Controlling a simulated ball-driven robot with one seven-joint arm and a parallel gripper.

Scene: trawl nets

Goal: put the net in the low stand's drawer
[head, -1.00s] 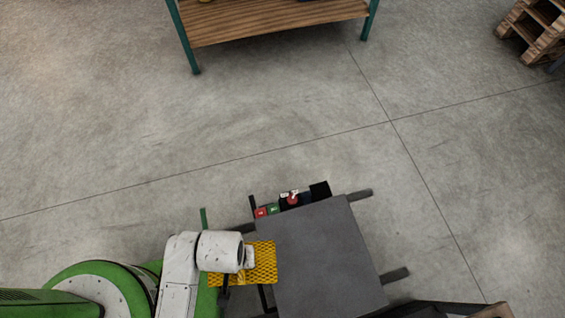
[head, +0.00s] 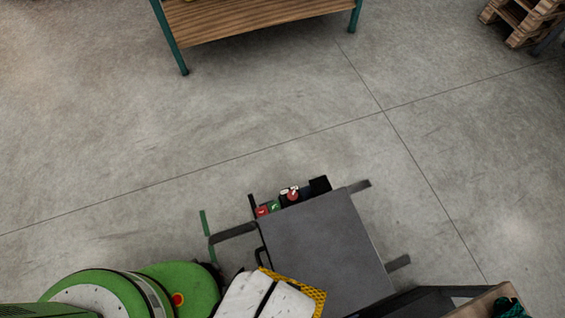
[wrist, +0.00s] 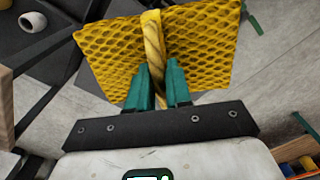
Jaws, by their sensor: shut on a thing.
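The net (wrist: 205,45) is a yellow mesh piece with a twisted yellow cord along its middle. In the wrist view, the teal fingers of my gripper (wrist: 160,85) are shut on that cord, with mesh spreading to both sides. In the head view, the net (head: 316,295) shows at the lower edge of the low grey-topped stand (head: 325,245), partly hidden by my white wrist. A dark handle (head: 260,257) shows on the stand's left side.
Small red, green and dark items (head: 285,200) line the stand's far edge. A box (head: 490,301) holding teal netting is at bottom right. A wooden-shelved bench (head: 255,18) stands at the top, with pallets (head: 520,22) at top right. Open concrete floor lies between.

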